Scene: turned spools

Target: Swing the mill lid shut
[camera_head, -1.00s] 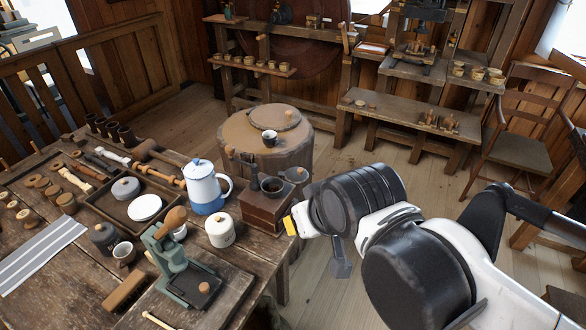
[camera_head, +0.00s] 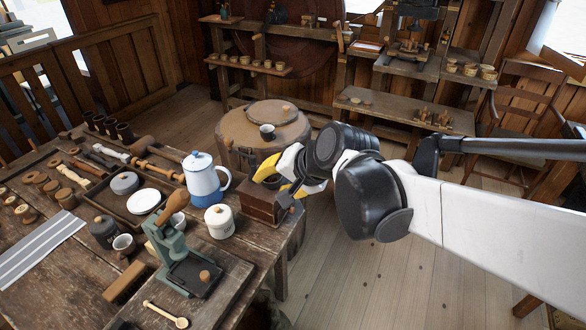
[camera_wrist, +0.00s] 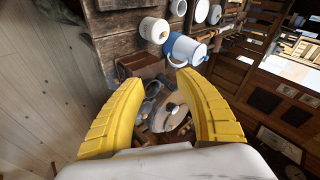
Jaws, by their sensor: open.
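The mill is a brown wooden box (camera_head: 261,205) at the table's right edge, right of the white lidded pot. Its box also shows in the wrist view (camera_wrist: 138,64), with a dark grey metal part (camera_wrist: 153,90) at its top. My gripper (camera_head: 274,178) is over the mill's top, its yellow fingers apart. In the wrist view the fingers (camera_wrist: 160,82) spread either side of the dark metal part, and I see nothing held. The gripper hides most of the mill's top in the head view, so I cannot tell the lid's exact angle or whether a finger touches it.
A blue and white jug (camera_head: 205,182), a white lidded pot (camera_head: 220,222) and a green press (camera_head: 178,250) stand close on the left. The floor to the right is open.

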